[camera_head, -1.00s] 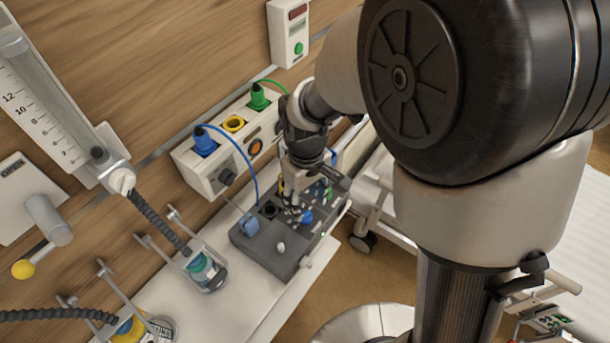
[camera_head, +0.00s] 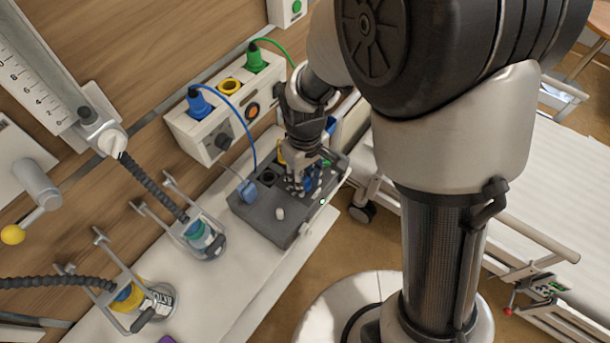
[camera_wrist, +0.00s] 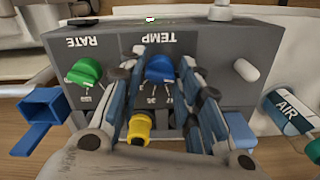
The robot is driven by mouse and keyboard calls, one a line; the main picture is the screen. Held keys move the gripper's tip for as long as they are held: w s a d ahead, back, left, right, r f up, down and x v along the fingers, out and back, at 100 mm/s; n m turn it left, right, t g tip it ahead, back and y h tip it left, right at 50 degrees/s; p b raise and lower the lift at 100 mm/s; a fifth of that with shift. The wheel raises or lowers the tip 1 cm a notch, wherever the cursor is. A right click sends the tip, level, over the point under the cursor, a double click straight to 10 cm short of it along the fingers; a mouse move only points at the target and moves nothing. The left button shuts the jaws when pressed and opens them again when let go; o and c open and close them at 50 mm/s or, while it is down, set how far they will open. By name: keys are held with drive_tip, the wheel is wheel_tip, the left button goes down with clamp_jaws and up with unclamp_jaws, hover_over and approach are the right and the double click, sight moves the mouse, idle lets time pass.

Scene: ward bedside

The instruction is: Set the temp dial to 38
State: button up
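The temp dial is a blue knob (camera_wrist: 160,68) under the upside-down word TEMP on the grey device's front (camera_wrist: 225,50). It also shows as a blue spot in the head view (camera_head: 312,184). My gripper (camera_wrist: 163,62) is open, with one finger on each side of the blue knob and visible gaps between. I cannot tell whether the fingertips touch the panel. Small scale marks by the knob are partly hidden by the fingers, and its setting is not readable.
A green knob (camera_wrist: 86,71) under RATE is close to my left finger. A pale peg (camera_wrist: 246,69) is right of the other finger. The bed (camera_head: 480,170) stands right.

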drive_tip(key=c, duration=0.6)
drive_tip(key=m+p, duration=0.1)
drive_tip(key=m, duration=0.2)
drive_tip(key=shift+m, duration=0.3)
drive_tip(key=m+p, duration=0.1)
drive_tip(key=m, duration=0.2)
drive_tip(key=shift+r+m, duration=0.1)
drive_tip(key=shift+m, duration=0.2)
drive_tip(key=m+p, duration=0.1)
drive_tip(key=m, duration=0.4)
drive_tip(key=shift+a, duration=0.1)
drive_tip(key=shift+m+p, duration=0.55)
drive_tip(key=shift+m, duration=2.15)
drive_tip(key=shift+w, duration=0.1)
